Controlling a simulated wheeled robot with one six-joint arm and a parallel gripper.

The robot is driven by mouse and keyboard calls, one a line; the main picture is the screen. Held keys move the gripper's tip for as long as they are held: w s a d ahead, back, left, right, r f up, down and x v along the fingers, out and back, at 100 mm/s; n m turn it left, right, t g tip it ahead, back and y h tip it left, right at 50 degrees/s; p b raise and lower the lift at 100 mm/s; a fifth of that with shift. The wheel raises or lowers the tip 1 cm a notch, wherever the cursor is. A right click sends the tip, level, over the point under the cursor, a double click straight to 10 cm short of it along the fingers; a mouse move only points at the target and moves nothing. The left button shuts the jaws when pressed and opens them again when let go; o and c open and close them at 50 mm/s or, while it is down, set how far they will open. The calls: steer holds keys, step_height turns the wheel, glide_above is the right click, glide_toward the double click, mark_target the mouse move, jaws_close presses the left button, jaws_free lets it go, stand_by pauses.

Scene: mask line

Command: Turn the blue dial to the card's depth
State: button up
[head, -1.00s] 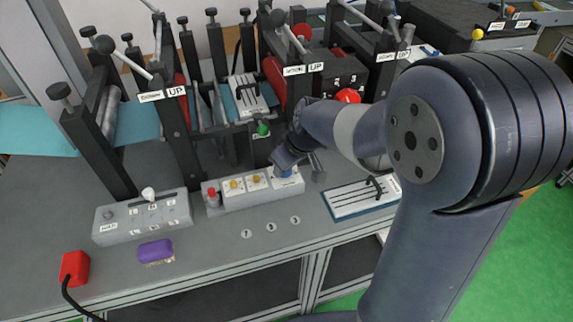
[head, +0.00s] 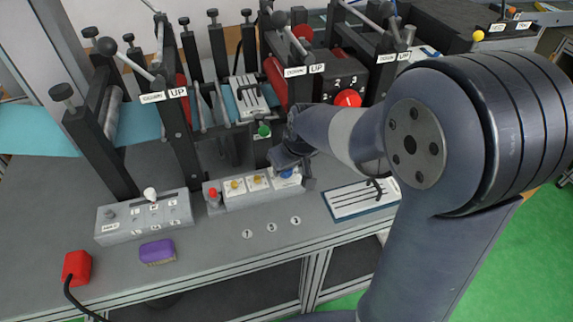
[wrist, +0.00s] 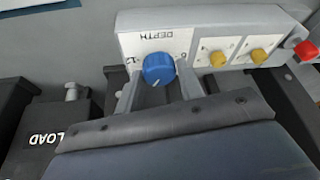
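The blue dial (wrist: 158,68) sits on the white panel marked DEPTH, upside down in the wrist view, with a pale pointer mark toward the picture's lower left. In the head view the dial (head: 287,173) shows at the right end of the grey control box, partly covered by my gripper. My gripper (wrist: 157,88) is at the dial, its fingers apart on either side with gaps showing.
Two yellow knobs (wrist: 238,57) and a red button (wrist: 305,50) share the grey box (wrist: 210,18). A block marked LOAD (wrist: 45,140) stands beside my gripper. A purple-topped block (head: 156,251) and another control box (head: 145,217) are left. The front bench strip is mostly clear.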

steer(key=o, duration=0.3)
steer(key=shift+o, duration=0.2)
steer(key=v, duration=1)
steer(key=shift+r, duration=0.4)
steer(key=shift+f, duration=0.1)
steer(key=x, duration=1)
steer(key=shift+f, duration=0.35)
steer(key=shift+r, duration=0.2)
